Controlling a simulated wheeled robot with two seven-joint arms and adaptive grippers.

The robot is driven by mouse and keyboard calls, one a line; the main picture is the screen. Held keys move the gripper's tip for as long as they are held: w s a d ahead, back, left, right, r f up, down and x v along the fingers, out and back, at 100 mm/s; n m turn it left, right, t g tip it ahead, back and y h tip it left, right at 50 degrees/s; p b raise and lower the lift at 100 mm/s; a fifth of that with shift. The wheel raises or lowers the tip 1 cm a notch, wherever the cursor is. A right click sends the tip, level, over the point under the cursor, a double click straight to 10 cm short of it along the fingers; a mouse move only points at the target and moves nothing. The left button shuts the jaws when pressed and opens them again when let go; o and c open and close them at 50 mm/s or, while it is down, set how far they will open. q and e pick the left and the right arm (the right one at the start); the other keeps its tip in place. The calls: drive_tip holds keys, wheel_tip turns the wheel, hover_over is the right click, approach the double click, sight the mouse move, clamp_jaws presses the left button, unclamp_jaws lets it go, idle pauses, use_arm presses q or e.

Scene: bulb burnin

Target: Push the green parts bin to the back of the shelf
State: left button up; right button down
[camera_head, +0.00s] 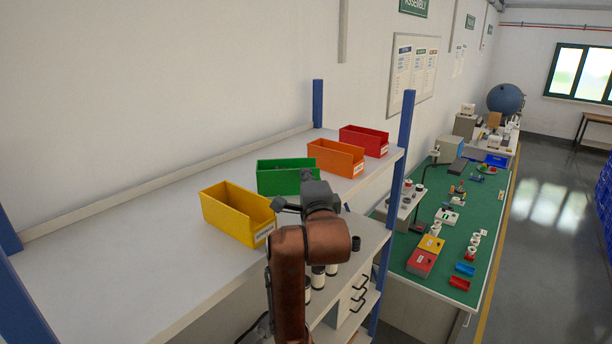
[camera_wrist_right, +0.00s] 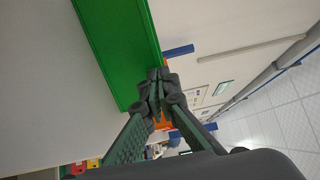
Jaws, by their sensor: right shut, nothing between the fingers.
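The green parts bin (camera_head: 280,181) stands on the top shelf (camera_head: 130,235), between the yellow bin and an orange bin. In the right wrist view the green bin (camera_wrist_right: 112,42) fills the upper left as a tall green wall. My right gripper (camera_head: 306,178) is in front of the green bin and hides its front right part in the head view. My left gripper is out of view.
The yellow bin (camera_head: 235,212) stands close on the left, the orange bin (camera_head: 337,157) and red bin (camera_head: 364,141) on the right. Bare shelf shows behind the bins up to the wall. A blue post (camera_head: 401,150) rises at the shelf's right end.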

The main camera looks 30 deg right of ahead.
sight(293, 171)
drive_tip(key=shift+w+a, duration=0.45)
drive_tip(key=shift+w, duration=0.4)
drive_tip(key=shift+w+a, duration=0.4)
drive_tip(key=shift+w, duration=0.45)
drive_tip(key=shift+s+d, duration=0.15)
